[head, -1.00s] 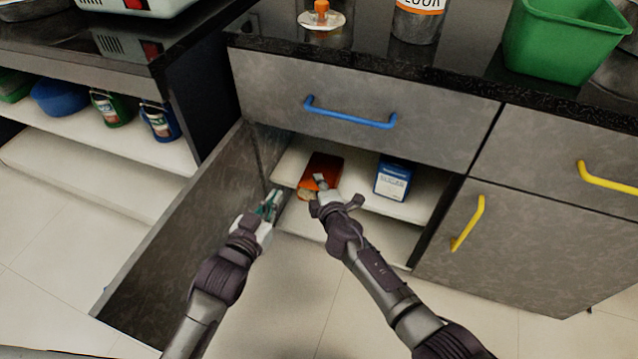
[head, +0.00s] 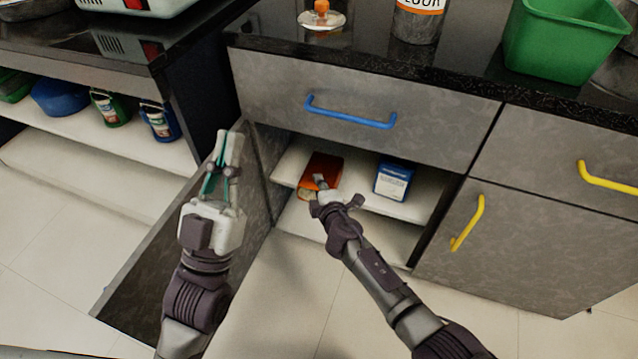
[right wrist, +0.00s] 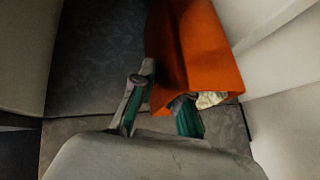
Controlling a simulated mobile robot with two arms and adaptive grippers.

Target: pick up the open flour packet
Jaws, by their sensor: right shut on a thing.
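The orange flour packet (head: 325,164) lies on the upper shelf inside the open cabinet, with its open end and pale contents toward me. My right gripper (head: 321,183) reaches in at this near end. In the right wrist view, a corner of the packet (right wrist: 200,50) sits between the two fingers of my right gripper (right wrist: 160,112), which is shut on it. The pale opening shows beside the right finger. My left gripper (head: 227,150) is raised in front of the open door, away from the packet, with nothing visible in it.
A blue and white box (head: 393,181) stands to the right on the same shelf. The open cabinet door (head: 160,235) bounds the left side. A drawer with a blue handle (head: 350,113) is above. A green bin (head: 560,40) stands on the counter.

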